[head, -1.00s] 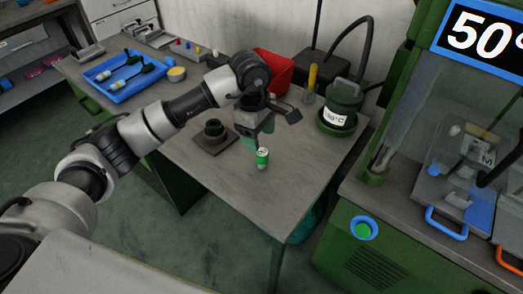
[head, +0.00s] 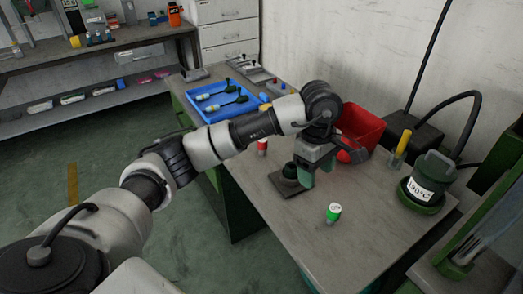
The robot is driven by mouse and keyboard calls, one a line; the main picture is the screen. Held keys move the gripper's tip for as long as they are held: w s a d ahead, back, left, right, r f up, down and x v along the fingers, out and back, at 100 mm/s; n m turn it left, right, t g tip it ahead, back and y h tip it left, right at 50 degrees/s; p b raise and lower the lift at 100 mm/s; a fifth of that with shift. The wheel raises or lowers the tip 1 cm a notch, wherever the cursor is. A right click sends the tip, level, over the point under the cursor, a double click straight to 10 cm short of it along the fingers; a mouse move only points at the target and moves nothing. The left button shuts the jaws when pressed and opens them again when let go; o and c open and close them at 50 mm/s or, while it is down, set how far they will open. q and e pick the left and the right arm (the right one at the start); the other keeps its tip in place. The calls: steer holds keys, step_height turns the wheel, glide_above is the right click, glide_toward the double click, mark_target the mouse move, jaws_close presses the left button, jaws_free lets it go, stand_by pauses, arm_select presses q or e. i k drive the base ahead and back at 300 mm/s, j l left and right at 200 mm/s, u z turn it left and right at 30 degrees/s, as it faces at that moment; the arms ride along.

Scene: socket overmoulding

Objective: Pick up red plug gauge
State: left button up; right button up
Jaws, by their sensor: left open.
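My right gripper is not in view.
A red bin (head: 362,124) stands behind my gripper. A blue tray (head: 222,113) with dark-handled tools lies at the back left. A green pot marked 190°C (head: 428,178) stands at the right. The front of the table around the green gauge is clear.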

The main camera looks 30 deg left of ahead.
mark_target(262, 147)
steer(key=u, duration=1)
